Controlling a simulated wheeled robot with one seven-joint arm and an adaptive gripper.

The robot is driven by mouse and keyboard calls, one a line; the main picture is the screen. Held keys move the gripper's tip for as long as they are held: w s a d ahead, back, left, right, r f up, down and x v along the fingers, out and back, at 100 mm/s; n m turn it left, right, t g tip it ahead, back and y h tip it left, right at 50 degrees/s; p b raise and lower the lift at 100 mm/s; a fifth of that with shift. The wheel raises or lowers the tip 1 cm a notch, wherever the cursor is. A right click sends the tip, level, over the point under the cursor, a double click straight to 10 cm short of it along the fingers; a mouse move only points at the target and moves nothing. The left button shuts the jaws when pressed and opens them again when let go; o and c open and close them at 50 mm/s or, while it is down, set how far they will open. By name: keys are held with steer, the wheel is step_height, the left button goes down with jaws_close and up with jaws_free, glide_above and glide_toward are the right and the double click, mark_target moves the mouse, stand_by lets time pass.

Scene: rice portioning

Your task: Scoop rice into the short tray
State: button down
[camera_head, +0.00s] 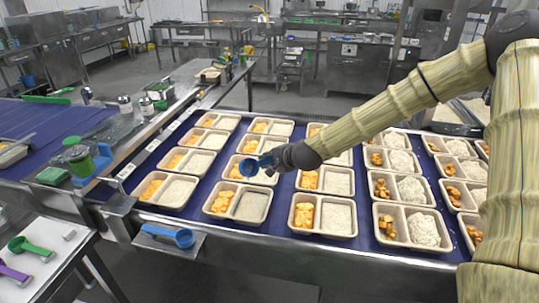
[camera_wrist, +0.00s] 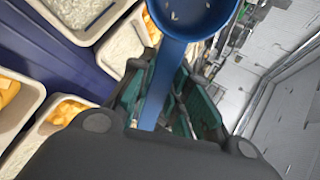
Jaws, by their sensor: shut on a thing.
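My gripper (camera_head: 272,164) is shut on the handle of a blue scoop (camera_head: 249,167) and holds it above the trays. In the wrist view the scoop (camera_wrist: 161,88) runs up between the gripper's fingers (camera_wrist: 165,95). A few white grains show in its bowl. Below stand rows of beige two-compartment trays. One front tray (camera_head: 231,215) has orange chunks on its left and rice (camera_head: 251,206) that looks greyer and lower than its neighbours' rice. The tray to its right (camera_head: 323,235) has paler, fuller rice. Trays further right hold brown chunks and heaped rice (camera_head: 424,229).
The trays stand on a blue conveyor (camera_head: 279,222) with a metal front edge. A second blue scoop (camera_head: 170,236) lies on a small ledge at front. Green (camera_head: 30,248) and purple scoops lie on the left table. Bottles and a blue holder (camera_head: 95,168) stand on the metal counter.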

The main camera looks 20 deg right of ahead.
steer(key=shift+r+g+h+p, duration=0.3)
steer(key=shift+g+p, duration=0.75)
steer(key=shift+p, duration=2.35)
steer(key=shift+r+g+h+p, duration=0.25)
steer(key=shift+g+p, duration=0.8)
steer(key=shift+p, duration=2.3)
steer(key=shift+f+b, duration=0.2)
steer(key=shift+b, duration=0.1)
steer(key=shift+g, duration=0.4)
steer(key=shift+r+g, duration=0.15)
steer(key=shift+g, duration=0.15)
steer(key=shift+r+g+h, duration=0.25)
steer(key=shift+g+h, duration=0.1)
steer(key=shift+g, duration=0.95)
